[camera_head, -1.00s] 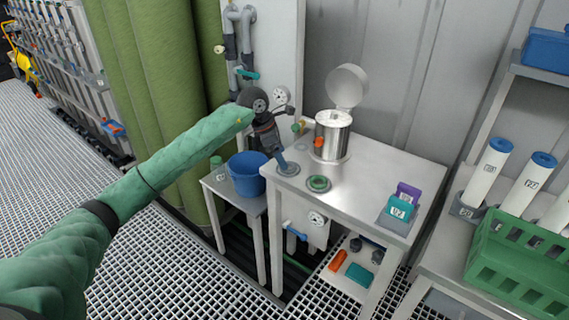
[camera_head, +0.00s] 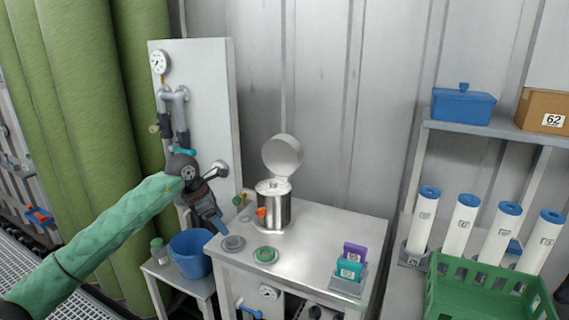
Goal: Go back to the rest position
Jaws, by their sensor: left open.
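My left arm in its green sleeve comes in from the left. My left gripper (camera_head: 222,228) is open, and its dark body points down with a blue fingertip showing just above a grey disc (camera_head: 233,243) on the metal table (camera_head: 320,228). I cannot tell whether it touches the disc. Nothing shows between its fingers. A steel vessel (camera_head: 274,208) with its round lid (camera_head: 282,155) raised stands on the table right of the gripper. A green ring (camera_head: 265,255) lies in front of the vessel. My right gripper is out of view.
A blue bucket (camera_head: 191,254) stands on a low side table close left of the gripper. A white panel (camera_head: 205,110) with pipes rises behind the arm. Purple and teal blocks sit in a holder (camera_head: 348,283) at the table's right. A green crate (camera_head: 480,300) and several white cylinders stand further right.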

